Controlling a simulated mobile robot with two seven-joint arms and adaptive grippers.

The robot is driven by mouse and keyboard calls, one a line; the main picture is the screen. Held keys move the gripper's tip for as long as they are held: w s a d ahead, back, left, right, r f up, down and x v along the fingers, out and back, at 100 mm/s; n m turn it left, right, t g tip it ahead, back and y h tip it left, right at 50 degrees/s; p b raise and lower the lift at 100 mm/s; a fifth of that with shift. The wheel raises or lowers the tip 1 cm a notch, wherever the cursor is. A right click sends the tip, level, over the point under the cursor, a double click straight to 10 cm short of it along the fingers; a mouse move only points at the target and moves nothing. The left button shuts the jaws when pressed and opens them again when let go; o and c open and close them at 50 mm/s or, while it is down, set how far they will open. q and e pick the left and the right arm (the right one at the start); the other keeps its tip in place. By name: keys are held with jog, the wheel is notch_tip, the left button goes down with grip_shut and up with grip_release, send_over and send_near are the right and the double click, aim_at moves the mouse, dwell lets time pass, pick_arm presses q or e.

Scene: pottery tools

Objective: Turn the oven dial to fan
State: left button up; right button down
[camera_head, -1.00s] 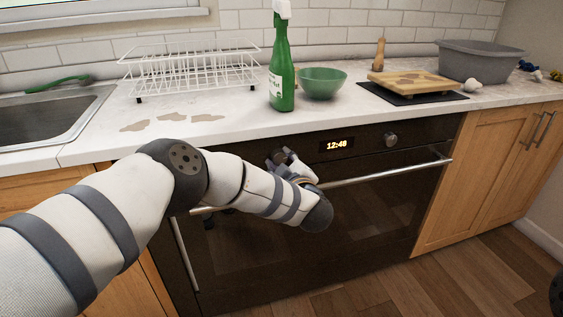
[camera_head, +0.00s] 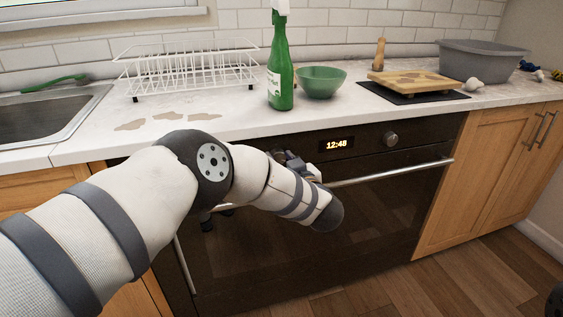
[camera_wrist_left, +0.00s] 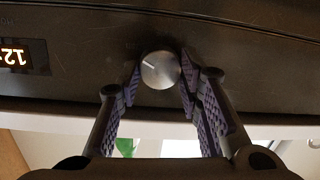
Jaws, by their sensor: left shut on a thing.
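The oven (camera_head: 300,240) is black, with a lit clock reading 12:48 (camera_head: 337,145) on its front panel. In the left wrist view a round silver dial (camera_wrist_left: 160,72) sits on the panel, with a pale mark toward its upper left. The fingers of my left gripper (camera_wrist_left: 161,82) lie on both sides of this dial, shut on it. In the head view the gripper (camera_head: 287,163) is partly hidden by my own wrist, left of the clock, and this dial is hidden. A second dial (camera_head: 390,139) is right of the clock.
The oven's handle bar (camera_head: 385,174) runs below the panel, close to my left wrist. On the counter above stand a green bottle (camera_head: 281,80), a green bowl (camera_head: 321,83), a white dish rack (camera_head: 185,75) and a grey tub (camera_head: 480,62).

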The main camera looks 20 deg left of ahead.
dwell(0.5)
pick_arm(q)
jog(key=o, duration=1.2)
jog(key=shift+c, duration=0.2)
jog(key=v, duration=1.2)
